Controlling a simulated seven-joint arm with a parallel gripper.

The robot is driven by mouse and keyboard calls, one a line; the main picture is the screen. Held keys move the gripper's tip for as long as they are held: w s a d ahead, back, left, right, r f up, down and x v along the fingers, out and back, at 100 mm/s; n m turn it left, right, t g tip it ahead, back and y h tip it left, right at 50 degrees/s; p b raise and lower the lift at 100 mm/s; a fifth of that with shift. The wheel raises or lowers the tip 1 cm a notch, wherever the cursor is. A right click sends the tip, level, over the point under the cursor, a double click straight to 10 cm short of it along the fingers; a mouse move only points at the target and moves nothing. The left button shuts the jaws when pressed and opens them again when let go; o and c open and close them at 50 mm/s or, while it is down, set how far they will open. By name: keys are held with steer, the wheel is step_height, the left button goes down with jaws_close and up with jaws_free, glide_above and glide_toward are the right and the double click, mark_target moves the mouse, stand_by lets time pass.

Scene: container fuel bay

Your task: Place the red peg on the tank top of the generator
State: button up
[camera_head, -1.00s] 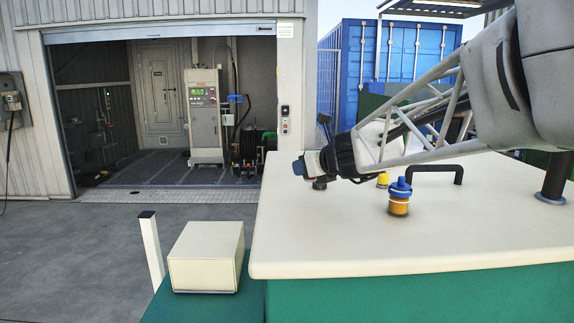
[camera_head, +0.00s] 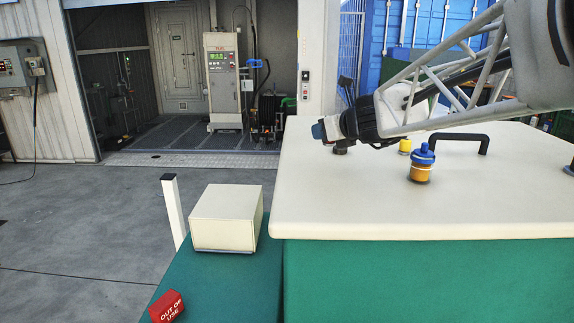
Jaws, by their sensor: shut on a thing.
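The generator's cream tank top (camera_head: 330,205) fills the right of the view above a green body. My gripper (camera_head: 322,133) is at the end of the truss arm, low over the far left part of the tank top. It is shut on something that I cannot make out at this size. A dark round piece (camera_head: 340,148) shows just below it; I cannot tell whether they touch. No red peg shows plainly, in the jaws or on the tank top. The only clear red thing is a block (camera_head: 167,306) marked "OUT OF USE" on the green ledge at lower left.
A blue-topped amber fitting (camera_head: 422,165), a yellow piece (camera_head: 404,146) and a black handle (camera_head: 466,141) stand on the tank top. A cream box (camera_head: 227,218) sits on the green ledge (camera_head: 215,285), near a white post (camera_head: 174,211). The tank top's front is clear.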

steer(key=w+a+f, duration=0.1)
steer(key=a+f, duration=0.4)
steer(key=a, duration=0.6)
steer(key=a+f, duration=0.4)
steer(key=a, duration=0.6)
steer(key=w+a+f, duration=0.1)
steer(key=a+f, duration=0.4)
steer(key=a, duration=0.6)
steer(key=s+a+f+y, duration=0.1)
steer(key=s+a+f, duration=0.5)
steer(key=a+f, duration=0.5)
steer(key=s+d+f+m+t+h, duration=0.2)
steer(key=s+d+f+m+h, duration=0.25)
steer(key=s+d+f, duration=0.6)
steer(key=s+d+f+m+h, duration=0.2)
steer(key=s+d+f+h, duration=0.2)
steer(key=s+d+f, duration=0.5)
steer(key=s+d, duration=0.3)
steer(key=shift+s+f+m+t, duration=0.25)
steer(key=shift+f+m+t, duration=0.05)
steer(key=shift+m, duration=0.05)
steer(key=shift+w, duration=0.1)
glide_above(214, 321)
steer(key=shift+f, duration=0.75)
